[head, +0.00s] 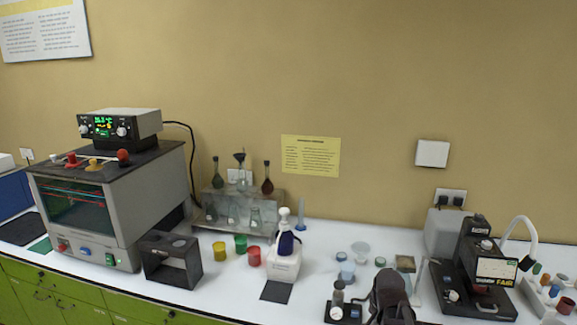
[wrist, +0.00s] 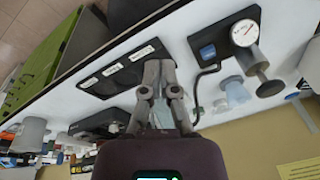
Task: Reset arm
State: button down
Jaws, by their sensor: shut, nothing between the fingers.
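My gripper (wrist: 160,68) shows in the wrist view with its two grey fingers together and nothing between them. Its fingertips appear over the edge of a black tray with white labels (wrist: 112,75); I cannot tell the height above it. In the head view a dark grey shape at the bottom edge, right of centre, looks like part of my arm. The fingertips cannot be made out there.
The white bench holds a glass-fronted oven (head: 80,205), a glassware rack (head: 236,207), a white bottle (head: 284,262), small cups and a black instrument (head: 475,285). A round gauge (wrist: 244,32) stands near my gripper in the wrist view. The wall is behind.

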jog(key=s+a+f+n+g+b, duration=0.2)
jog(key=s+a+f+n+b, duration=0.2)
jog(key=s+a+n, duration=0.3)
jog(key=shift+a+f+n, duration=0.5)
jog(key=shift+f, duration=0.35)
dwell(0.4)
